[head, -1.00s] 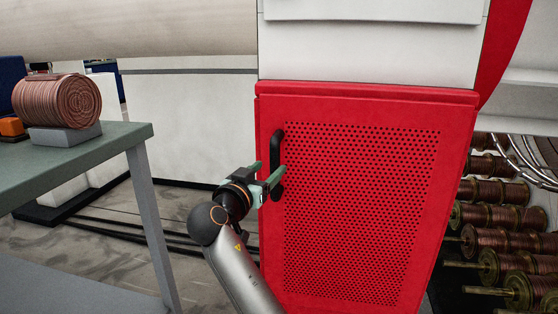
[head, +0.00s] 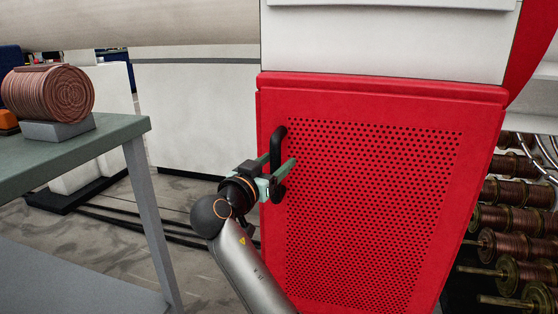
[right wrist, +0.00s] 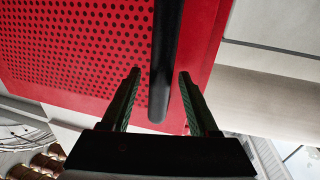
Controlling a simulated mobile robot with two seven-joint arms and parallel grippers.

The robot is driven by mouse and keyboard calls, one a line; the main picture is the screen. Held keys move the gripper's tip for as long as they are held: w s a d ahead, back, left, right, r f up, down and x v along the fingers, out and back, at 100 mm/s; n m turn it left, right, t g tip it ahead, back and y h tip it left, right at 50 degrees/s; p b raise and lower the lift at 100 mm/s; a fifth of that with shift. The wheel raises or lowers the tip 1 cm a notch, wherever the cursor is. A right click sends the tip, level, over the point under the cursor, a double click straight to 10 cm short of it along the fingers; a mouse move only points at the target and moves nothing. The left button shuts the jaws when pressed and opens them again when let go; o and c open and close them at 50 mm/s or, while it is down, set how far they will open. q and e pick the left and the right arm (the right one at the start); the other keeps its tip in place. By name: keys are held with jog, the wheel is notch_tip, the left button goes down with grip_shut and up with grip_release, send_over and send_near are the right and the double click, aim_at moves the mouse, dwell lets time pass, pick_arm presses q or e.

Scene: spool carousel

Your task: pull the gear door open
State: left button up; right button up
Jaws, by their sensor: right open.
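The gear door (head: 375,200) is a red panel with a perforated middle, and it looks shut under the white housing. Its black upright handle (head: 277,140) is near the door's left edge. My right gripper (head: 285,153) is at the handle, with its green fingers open. In the right wrist view the handle (right wrist: 165,50) runs between the two open fingertips (right wrist: 160,74), with a gap to each finger. The red door (right wrist: 75,45) lies behind it. My left gripper is not in view.
A green-topped table (head: 75,152) stands at left, bearing a copper coil (head: 48,92) on a grey block. Several copper spools (head: 505,218) stand at right beside the door. Bare floor (head: 110,235) shows between table and door.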

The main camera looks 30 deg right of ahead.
jog(key=shift+c, duration=0.3)
grip_shut()
dwell(0.4)
dwell(0.9)
